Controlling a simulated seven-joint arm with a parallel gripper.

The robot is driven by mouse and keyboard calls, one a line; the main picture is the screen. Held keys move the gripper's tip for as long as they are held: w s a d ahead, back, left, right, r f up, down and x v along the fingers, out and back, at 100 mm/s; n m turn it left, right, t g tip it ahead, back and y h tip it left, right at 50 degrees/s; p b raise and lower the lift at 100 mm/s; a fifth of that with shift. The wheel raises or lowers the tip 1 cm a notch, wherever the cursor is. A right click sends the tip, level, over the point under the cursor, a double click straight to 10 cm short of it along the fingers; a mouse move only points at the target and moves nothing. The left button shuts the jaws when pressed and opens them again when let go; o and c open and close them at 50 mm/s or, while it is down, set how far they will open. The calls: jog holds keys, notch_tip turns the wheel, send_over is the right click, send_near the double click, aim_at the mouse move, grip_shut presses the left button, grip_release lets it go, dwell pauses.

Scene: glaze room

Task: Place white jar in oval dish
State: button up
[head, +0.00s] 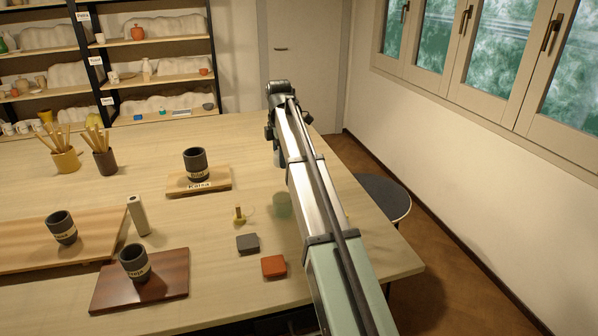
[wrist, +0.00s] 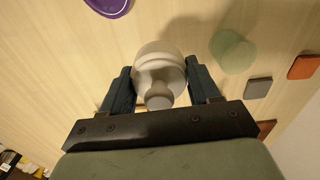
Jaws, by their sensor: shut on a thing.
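The white jar (wrist: 160,62), with a rounded body and a knob, is between the fingers of my gripper (wrist: 160,80) in the wrist view. My gripper is shut on it, one dark finger at each side. A shadow falls on the table beyond the jar; its height above the wood is hard to tell. In the head view my arm hides the jar, and I cannot make out the dish.
A green round piece (wrist: 232,52) stands right of the jar; grey (head: 248,243) and orange (head: 273,266) tiles lie nearby. A small yellowish tool (head: 239,213) stands on the table. Dark cups stand on boards (head: 205,185) to the left. Bare wood lies between jar and dish.

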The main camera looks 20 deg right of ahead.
jog(key=w+d+r, duration=0.3)
jog(key=w+d, duration=0.4)
jog(key=d, duration=0.1)
jog(key=shift+m, duration=0.3)
jog(key=shift+a+f, duration=0.15)
jog(key=shift+f, duration=2.4)
jog(key=shift+a+f, duration=0.1)
jog(key=shift+f, duration=2.45)
jog(key=shift+f, duration=0.4)
jog(key=o, duration=1.3)
jog(key=shift+f, duration=0.1)
jog(key=shift+c, duration=0.2)
notch_tip(320, 180, up, 13)
